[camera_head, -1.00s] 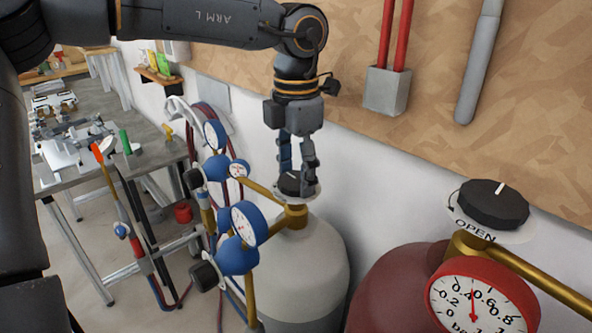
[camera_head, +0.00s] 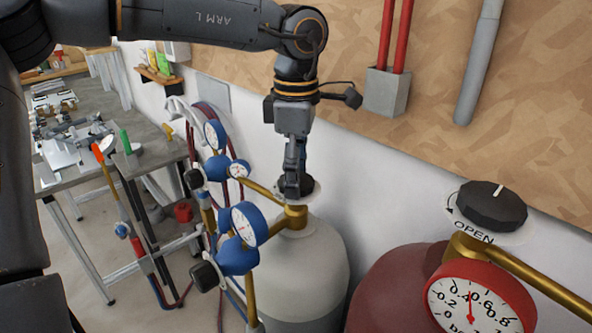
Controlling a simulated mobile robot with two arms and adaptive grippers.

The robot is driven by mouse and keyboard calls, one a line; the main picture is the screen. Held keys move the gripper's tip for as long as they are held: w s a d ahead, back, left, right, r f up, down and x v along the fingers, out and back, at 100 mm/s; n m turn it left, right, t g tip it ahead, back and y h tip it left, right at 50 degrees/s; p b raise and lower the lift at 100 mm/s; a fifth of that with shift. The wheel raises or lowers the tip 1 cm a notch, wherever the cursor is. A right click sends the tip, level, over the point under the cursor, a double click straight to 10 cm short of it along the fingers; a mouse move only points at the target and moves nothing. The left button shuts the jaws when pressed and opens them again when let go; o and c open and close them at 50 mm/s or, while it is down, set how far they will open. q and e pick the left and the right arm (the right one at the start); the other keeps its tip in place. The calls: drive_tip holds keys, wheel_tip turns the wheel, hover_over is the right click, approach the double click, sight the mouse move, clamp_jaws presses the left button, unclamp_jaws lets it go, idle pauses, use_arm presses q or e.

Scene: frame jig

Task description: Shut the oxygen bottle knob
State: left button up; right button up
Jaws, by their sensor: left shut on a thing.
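The oxygen bottle (camera_head: 310,262) is the pale grey cylinder in the middle, with a brass valve (camera_head: 294,217) and blue-rimmed gauges (camera_head: 245,224) on its left. Its dark knob (camera_head: 306,186) sits on a white disc on top, largely hidden by the gripper. My left gripper (camera_head: 293,188) points straight down onto this knob and is shut on it, seen edge-on. My right gripper is not in view.
A dark red bottle (camera_head: 392,285) stands close at the right, with a black knob (camera_head: 492,204) marked OPEN and a red gauge (camera_head: 480,300). A wall is close behind. A workbench (camera_head: 150,152) with tools stands at the left, and hoses hang beside the grey bottle.

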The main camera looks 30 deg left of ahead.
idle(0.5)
use_arm(q)
drive_tip(key=o, duration=1.1)
drive_tip(key=shift+o, duration=0.2)
wheel_tip(320, 180, up, 12)
